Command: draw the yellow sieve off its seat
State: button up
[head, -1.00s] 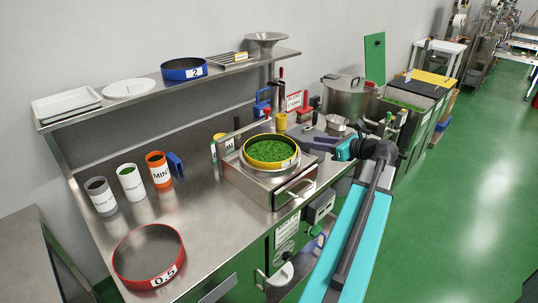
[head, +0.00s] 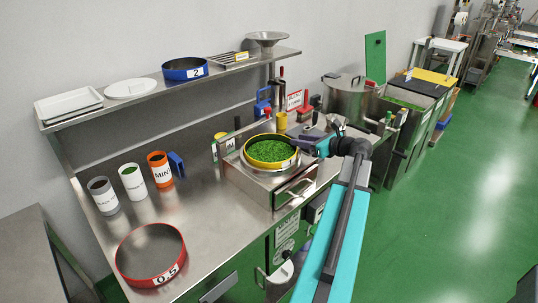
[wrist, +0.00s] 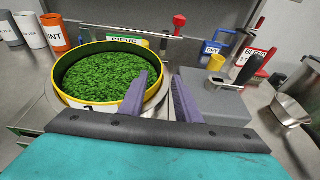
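The yellow sieve (head: 262,167), a round pan with a yellow band and dark inner wall, is full of green leaf. It sits on the round metal seat of the steel sieving machine (head: 241,186). In the wrist view the sieve (wrist: 108,104) fills the left side. My gripper (head: 302,145) is at the sieve's right edge. In the wrist view its two purple fingers (wrist: 166,76) are apart and empty. The left finger overlaps the sieve's right rim in the picture and the right finger is outside it. I cannot tell whether the rim lies between them.
A grey block with a black handle (wrist: 215,98) stands just right of my fingers. A red-knobbed post (wrist: 179,24) is behind. Labelled cups (head: 132,182) and a red sieve (head: 138,271) stand left on the bench. The bench between is clear.

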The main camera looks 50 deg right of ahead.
aim_at(288, 138)
jog(key=shift+p+x, duration=0.6)
jog(key=shift+x, duration=2.2)
grip_shut()
jog(key=shift+s, duration=0.1)
